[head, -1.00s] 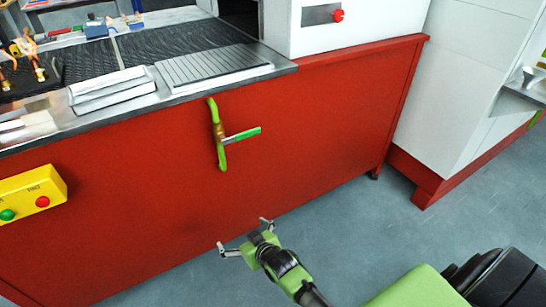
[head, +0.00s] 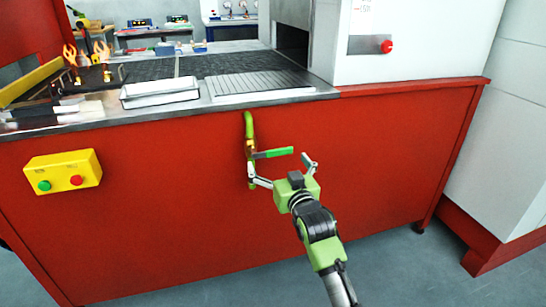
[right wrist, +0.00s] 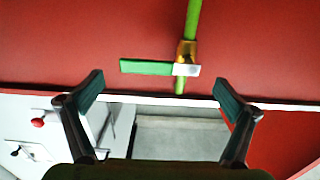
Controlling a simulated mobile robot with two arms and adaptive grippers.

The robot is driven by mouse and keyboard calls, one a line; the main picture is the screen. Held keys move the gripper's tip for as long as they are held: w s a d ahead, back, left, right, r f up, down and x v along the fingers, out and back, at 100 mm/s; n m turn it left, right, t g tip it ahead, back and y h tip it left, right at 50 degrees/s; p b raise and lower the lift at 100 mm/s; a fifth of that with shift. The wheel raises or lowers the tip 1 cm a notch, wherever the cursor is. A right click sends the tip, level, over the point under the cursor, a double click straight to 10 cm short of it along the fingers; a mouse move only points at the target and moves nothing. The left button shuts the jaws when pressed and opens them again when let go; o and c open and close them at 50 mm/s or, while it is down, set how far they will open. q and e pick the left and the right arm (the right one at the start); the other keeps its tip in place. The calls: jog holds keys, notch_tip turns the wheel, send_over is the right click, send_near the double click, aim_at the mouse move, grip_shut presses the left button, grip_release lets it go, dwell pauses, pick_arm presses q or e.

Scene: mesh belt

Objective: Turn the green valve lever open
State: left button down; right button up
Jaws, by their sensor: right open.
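The green valve lever (head: 274,153) sticks out sideways to the right from a brass valve body on a vertical green pipe (head: 249,126) on the red cabinet front. In the right wrist view, the lever (right wrist: 146,67) lies crosswise to the pipe (right wrist: 193,20), with the brass valve (right wrist: 187,50) and a pale hub at its end. My right gripper (head: 281,172) is open and empty, just below the lever in the head view. In the wrist view its fingers (right wrist: 160,88) are spread wide, with the lever beyond them. No contact shows. My left gripper is out of view.
A yellow box (head: 62,173) with green and red buttons is on the red panel (head: 180,220) at left. The metal counter edge (head: 200,107) runs above the valve, with white trays (head: 160,92) on it. A white machine housing (head: 420,45) stands at right.

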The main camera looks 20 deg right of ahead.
aim_at(273, 154)
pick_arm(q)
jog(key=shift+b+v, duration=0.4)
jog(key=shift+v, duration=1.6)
pick_arm(e)
jog(key=shift+w+a, duration=0.1)
jog(key=shift+w, duration=2.5)
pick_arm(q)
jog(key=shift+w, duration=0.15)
pick_arm(e)
jog(key=c, duration=1.5)
